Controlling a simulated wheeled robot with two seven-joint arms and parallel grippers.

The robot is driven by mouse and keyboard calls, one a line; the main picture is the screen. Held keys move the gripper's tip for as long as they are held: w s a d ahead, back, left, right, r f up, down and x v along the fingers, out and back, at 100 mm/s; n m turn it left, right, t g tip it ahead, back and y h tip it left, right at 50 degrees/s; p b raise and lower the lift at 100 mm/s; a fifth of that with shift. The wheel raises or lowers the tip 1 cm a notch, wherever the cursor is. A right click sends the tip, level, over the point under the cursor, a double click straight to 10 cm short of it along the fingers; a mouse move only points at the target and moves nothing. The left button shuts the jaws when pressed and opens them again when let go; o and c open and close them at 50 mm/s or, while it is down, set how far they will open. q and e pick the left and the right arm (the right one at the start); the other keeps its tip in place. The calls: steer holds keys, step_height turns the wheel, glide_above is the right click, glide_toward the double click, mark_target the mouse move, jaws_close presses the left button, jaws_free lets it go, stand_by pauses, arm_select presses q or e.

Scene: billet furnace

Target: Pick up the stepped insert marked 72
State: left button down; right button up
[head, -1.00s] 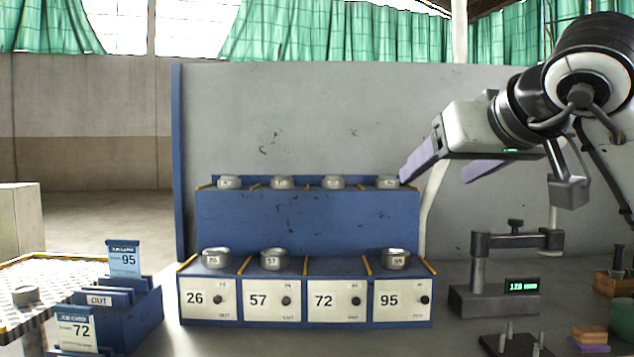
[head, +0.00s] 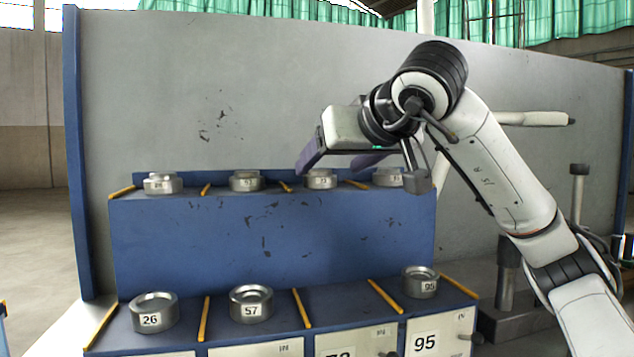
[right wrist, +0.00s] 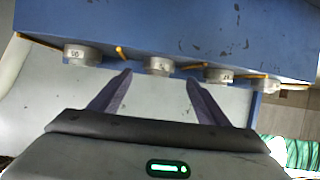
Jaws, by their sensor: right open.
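Several small grey stepped inserts stand in a row on the upper ledge of the blue rack. The third from the left, the insert marked 72 (head: 320,179), has a small, hard-to-read label in the head view. In the right wrist view, which looks upside down, the same insert (right wrist: 158,66) lies between and just beyond my fingertips. My right gripper (head: 334,166) is open and empty, its purple fingers close to that insert without visibly gripping it. The gripper also shows in the right wrist view (right wrist: 158,78). My left gripper is out of view.
Neighbouring inserts stand on both sides, at left (head: 246,181) and right (head: 388,177), with yellow dividers between. The lower ledge holds rings marked 26 (head: 152,312), 57 (head: 251,303) and 95 (head: 420,282); its third bay is empty. A grey panel (head: 250,90) rises behind.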

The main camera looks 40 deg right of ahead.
mark_target(325, 173)
steer(key=shift+b+x, duration=0.45)
steer(key=shift+x, duration=2.3)
